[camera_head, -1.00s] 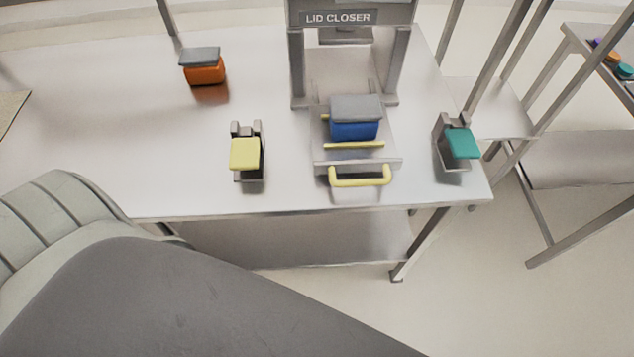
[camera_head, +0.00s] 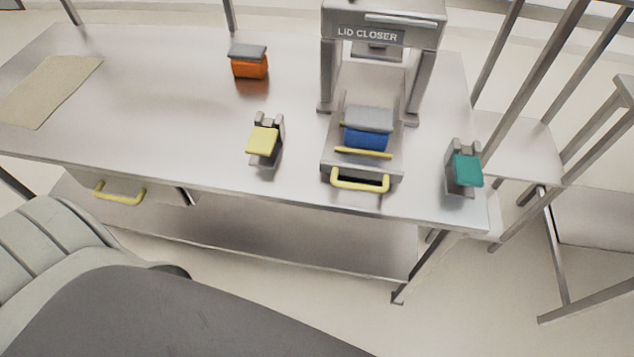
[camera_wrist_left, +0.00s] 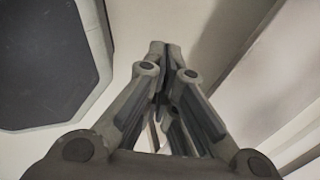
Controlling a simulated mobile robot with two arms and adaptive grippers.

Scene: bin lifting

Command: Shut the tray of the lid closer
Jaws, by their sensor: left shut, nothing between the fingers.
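The lid closer (camera_head: 420,62) is a grey frame at the back right of the steel table. Its tray (camera_head: 325,158) sticks out toward the front, with a yellow handle (camera_head: 360,184) at its front edge. A blue bin (camera_head: 366,138) with a grey lid (camera_head: 369,118) stands on the tray, behind a yellow bar. My left gripper (camera_wrist_left: 158,48) shows in the left wrist view. Its fingers are together with nothing between them, away from the tray. In the head view neither gripper shows.
The table holds an orange bin (camera_head: 250,70) with a grey lid, a device with a yellow pad (camera_head: 263,141), one with a teal pad (camera_head: 467,171), and a beige mat (camera_head: 50,90). A drawer with a yellow handle (camera_head: 120,193) is under the left side. Posts stand at right.

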